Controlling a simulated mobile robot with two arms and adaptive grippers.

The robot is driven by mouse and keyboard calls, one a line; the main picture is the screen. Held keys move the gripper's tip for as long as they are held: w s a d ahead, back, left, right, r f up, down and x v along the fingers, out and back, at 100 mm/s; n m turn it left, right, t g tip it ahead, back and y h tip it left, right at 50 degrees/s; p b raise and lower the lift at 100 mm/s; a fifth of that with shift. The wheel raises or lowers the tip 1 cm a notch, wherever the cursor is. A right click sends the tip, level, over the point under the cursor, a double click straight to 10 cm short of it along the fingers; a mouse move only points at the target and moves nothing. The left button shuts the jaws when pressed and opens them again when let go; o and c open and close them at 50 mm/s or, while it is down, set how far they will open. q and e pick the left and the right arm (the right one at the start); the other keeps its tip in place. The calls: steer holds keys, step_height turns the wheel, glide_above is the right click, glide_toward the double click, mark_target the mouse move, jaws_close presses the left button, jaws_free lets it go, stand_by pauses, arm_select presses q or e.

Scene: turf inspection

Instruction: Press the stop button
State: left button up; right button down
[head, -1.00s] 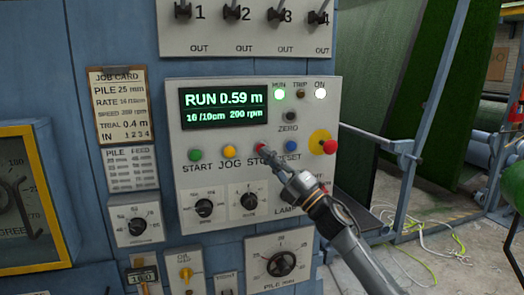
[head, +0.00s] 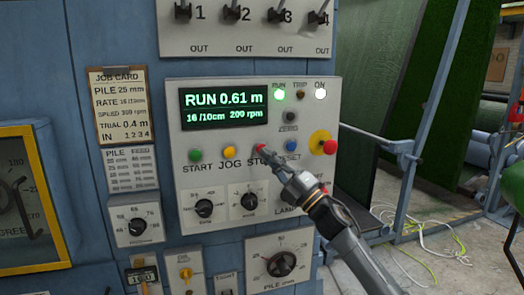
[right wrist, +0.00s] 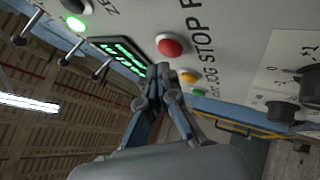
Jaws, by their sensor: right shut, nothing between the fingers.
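The red stop button (head: 260,148) sits on the grey control panel (head: 300,215), between the yellow jog button (head: 228,151) and the blue reset button (head: 291,146). In the right wrist view the stop button (right wrist: 171,46) shows whole beside the word STOP. My right gripper (head: 267,152) is shut and empty, its tip at the stop button's lower right in the head view. In the right wrist view the fingertips (right wrist: 160,70) show close to the button; I cannot tell whether they touch. The display (head: 224,107) reads RUN 0.61 m. My left gripper is not in view.
A green start button (head: 195,155) is at the left. A red mushroom knob on a yellow plate (head: 330,147) is at the right. Dials (head: 204,208) lie below the buttons, and toggle switches (head: 242,14) above. The RUN lamp (head: 280,95) glows green.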

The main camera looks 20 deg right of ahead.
steer(key=shift+w, duration=0.1)
steer(key=shift+w, duration=0.35)
steer(key=shift+w+b, duration=0.45)
steer(key=shift+w, duration=0.05)
stand_by(0.6)
steer(key=shift+s, duration=0.95)
steer(key=s+p, duration=0.1)
steer(key=s, duration=0.4)
steer(key=shift+d+p, duration=0.1)
steer(key=shift+p, duration=0.2)
